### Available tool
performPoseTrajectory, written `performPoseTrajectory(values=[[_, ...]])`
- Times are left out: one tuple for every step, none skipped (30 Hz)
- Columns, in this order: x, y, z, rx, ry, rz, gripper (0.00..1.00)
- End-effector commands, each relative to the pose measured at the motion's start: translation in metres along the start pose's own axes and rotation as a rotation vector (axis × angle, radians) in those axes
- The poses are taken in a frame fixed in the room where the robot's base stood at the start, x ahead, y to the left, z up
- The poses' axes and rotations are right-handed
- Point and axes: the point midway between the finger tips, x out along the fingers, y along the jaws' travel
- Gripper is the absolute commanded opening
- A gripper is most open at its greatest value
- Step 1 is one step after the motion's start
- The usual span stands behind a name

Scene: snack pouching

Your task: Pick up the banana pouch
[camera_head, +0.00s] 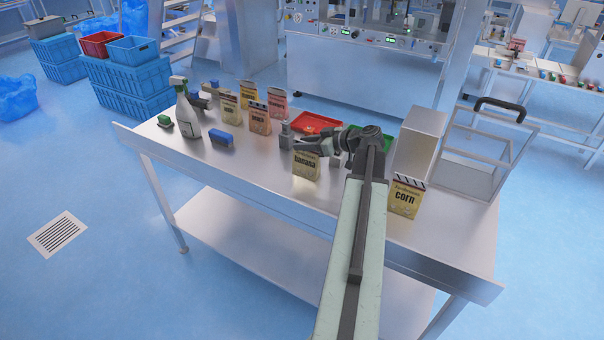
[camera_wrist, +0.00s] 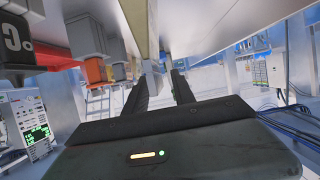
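The banana pouch (camera_head: 306,166) is a pale yellow packet with dark lettering, standing upright near the middle of the metal table. My gripper (camera_head: 304,145) is at its upper part, reaching in from the right, and covers some of its top. In the wrist view, the two dark fingers (camera_wrist: 162,82) are spread with a gap between them. A tan, narrow shape (camera_wrist: 142,27) shows above and beside the fingers; it looks like a pouch seen nearly edge-on. I cannot tell whether the fingers touch it.
The corn pouch (camera_head: 404,199) and a grey box (camera_head: 419,142) stand to the right. A peach pouch (camera_head: 259,118), other pouches, a spray bottle (camera_head: 187,112) and a blue block (camera_head: 221,138) are to the left. A red tray (camera_head: 318,121) lies behind. The table's front left is clear.

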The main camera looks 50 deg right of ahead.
Motion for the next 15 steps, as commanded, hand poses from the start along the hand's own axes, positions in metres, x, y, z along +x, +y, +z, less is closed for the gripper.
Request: performPoseTrajectory(values=[[-0.0003, -0.0001, -0.0002, 0.0, 0.0, 0.0, 0.2], [-0.0003, 0.0, -0.0002, 0.0, 0.0, 0.0, 0.11], [-0.0004, 0.0, -0.0002, 0.0, 0.0, 0.0, 0.0], [-0.0004, 0.0001, -0.0002, 0.0, 0.0, 0.0, 0.0], [-0.0005, 0.0001, -0.0002, 0.0, 0.0, 0.0, 0.0], [-0.0005, 0.0001, -0.0002, 0.0, 0.0, 0.0, 0.0], [-0.0006, 0.0002, -0.0001, 0.0, 0.0, 0.0, 0.0], [-0.0006, 0.0002, -0.0001, 0.0, 0.0, 0.0, 0.0], [-0.0007, 0.0002, -0.0001, 0.0, 0.0, 0.0, 0.0], [-0.0007, 0.0002, -0.0001, 0.0, 0.0, 0.0, 0.0], [-0.0007, 0.0002, -0.0001, 0.0, 0.0, 0.0, 0.0], [-0.0008, 0.0003, -0.0001, 0.0, 0.0, 0.0, 0.0], [-0.0008, 0.0003, -0.0001, 0.0, 0.0, 0.0, 0.0], [-0.0008, 0.0004, 0.0, 0.0, 0.0, 0.001, 0.0], [-0.0009, 0.0004, 0.0, 0.0, 0.0, 0.001, 0.0]])
